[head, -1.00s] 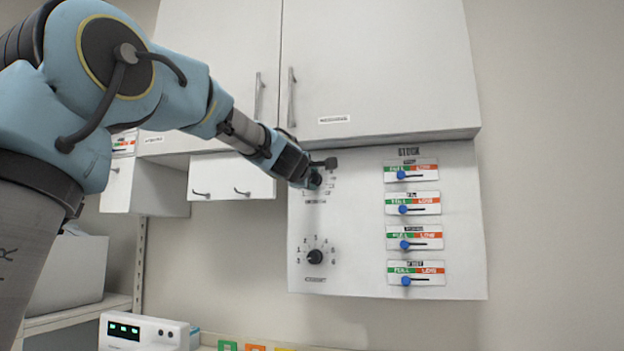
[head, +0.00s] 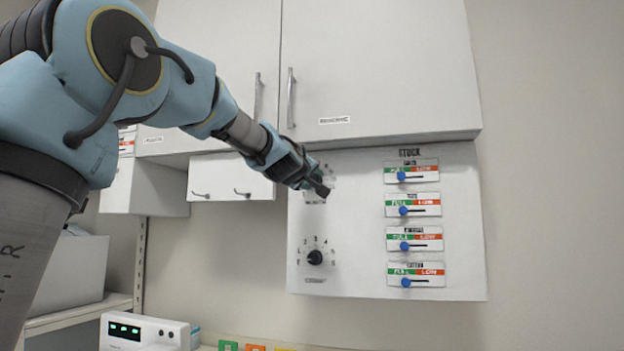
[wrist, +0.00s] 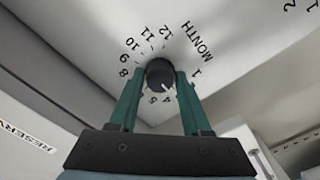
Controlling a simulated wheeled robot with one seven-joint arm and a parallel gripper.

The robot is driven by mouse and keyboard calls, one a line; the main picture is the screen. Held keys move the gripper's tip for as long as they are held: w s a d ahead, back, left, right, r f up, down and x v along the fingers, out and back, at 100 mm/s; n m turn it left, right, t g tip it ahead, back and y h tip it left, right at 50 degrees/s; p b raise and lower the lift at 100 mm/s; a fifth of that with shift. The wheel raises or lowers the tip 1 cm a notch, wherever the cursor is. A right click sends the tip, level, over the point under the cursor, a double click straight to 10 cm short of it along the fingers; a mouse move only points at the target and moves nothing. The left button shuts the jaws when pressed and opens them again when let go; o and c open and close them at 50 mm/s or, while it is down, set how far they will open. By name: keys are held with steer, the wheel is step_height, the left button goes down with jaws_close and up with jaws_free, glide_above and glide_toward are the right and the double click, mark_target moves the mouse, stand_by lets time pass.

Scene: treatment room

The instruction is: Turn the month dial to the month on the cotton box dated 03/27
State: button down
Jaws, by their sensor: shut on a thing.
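The month dial (wrist: 160,74) is a round black knob on a white panel, ringed by numbers and the word MONTH. A pale mark on its lower edge appears to point near the 4. The two green fingers of my gripper (wrist: 158,88) stand on either side of the knob and are shut on it. In the head view my gripper (head: 318,186) is at the upper left of the panel and hides most of the dial. No cotton box or 03/27 date can be made out.
A second black dial (head: 314,257) sits below on the same panel (head: 350,275). Several STOCK sliders with blue knobs are to the right, the top one (head: 402,176) among them. White cabinets (head: 380,70) hang directly above. A white device (head: 145,331) stands below left.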

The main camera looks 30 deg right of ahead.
steer(key=shift+m, duration=0.5)
steer(key=shift+c, duration=1.8)
jaws_free()
steer(key=b+v, duration=0.4)
steer(key=v, duration=0.6)
steer(key=shift+s+a, duration=0.3)
